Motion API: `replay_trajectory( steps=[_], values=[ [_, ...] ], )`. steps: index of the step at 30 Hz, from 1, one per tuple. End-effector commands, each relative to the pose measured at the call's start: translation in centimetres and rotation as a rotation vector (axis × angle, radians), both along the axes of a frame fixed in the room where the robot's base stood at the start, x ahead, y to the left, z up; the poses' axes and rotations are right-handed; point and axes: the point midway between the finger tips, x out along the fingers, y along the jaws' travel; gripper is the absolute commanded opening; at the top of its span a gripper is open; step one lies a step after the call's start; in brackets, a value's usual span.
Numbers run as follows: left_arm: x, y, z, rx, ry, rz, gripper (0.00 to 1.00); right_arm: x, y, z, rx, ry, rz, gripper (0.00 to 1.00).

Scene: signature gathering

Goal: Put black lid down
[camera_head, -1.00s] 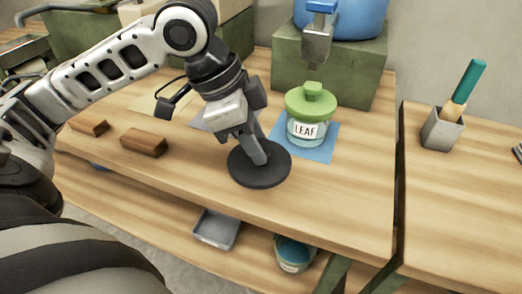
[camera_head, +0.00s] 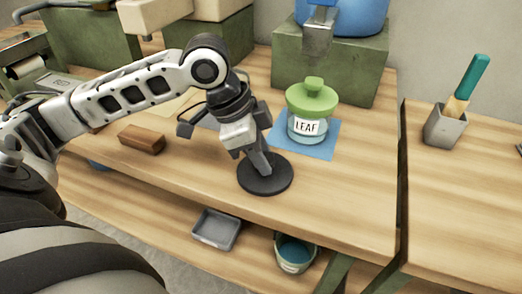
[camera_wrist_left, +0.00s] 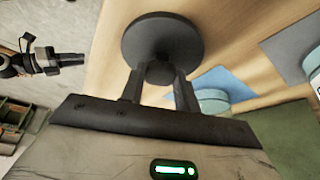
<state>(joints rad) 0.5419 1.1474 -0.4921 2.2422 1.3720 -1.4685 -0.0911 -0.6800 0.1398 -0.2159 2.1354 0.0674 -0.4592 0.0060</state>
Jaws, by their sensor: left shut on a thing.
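The black lid (camera_head: 264,178) is a flat dark disc with a knob, at the front middle of the wooden table in the head view. My left gripper (camera_head: 262,163) points down and is shut on its knob. The lid looks level and close to the tabletop; I cannot tell whether it touches. In the left wrist view the lid (camera_wrist_left: 163,36) shows beyond my left gripper's fingers (camera_wrist_left: 160,85), which are on either side of the knob. A dark gripper-like part (camera_wrist_left: 45,62) at the left of that view may be my right gripper; its jaws are unclear.
A glass jar labelled LEAF with a green lid (camera_head: 312,98) stands on a blue mat (camera_head: 325,150) behind and right of the black lid. A brown block (camera_head: 141,138) lies to the left. A grey tray (camera_head: 215,230) and a bucket (camera_head: 295,254) are below.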

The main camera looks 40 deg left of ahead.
Motion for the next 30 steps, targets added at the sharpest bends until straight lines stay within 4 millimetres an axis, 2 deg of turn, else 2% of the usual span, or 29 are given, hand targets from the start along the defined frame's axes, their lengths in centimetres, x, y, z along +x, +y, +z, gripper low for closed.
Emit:
replay_trajectory(
  steps=[1,3,14,17,24,30],
  values=[
    [0.0,0.0,-0.1,0.0,0.0,0.0,0.37,0.0,0.0,0.0,0.0,0.001,0.0,0.36],
    [0.0,0.0,-0.1,0.0,0.0,0.0,0.53,0.0,0.0,-0.1,-0.001,0.002,-0.001,0.36],
    [0.0,0.1,0.5,0.002,-0.001,0.001,0.53,-0.1,0.0,-0.2,-0.002,0.005,0.0,0.36],
    [-0.3,0.6,1.8,0.003,-0.003,0.003,0.53,-0.1,-0.1,0.1,-0.004,0.006,0.0,0.36],
    [-1.4,2.1,6.6,0.004,-0.004,0.002,0.53,-0.3,-0.2,0.4,-0.017,0.014,0.002,0.36],
    [-2.2,3.2,9.9,0.002,-0.003,0.002,0.53,-0.5,-0.3,0.1,-0.029,0.026,0.005,0.36]
  ],
)
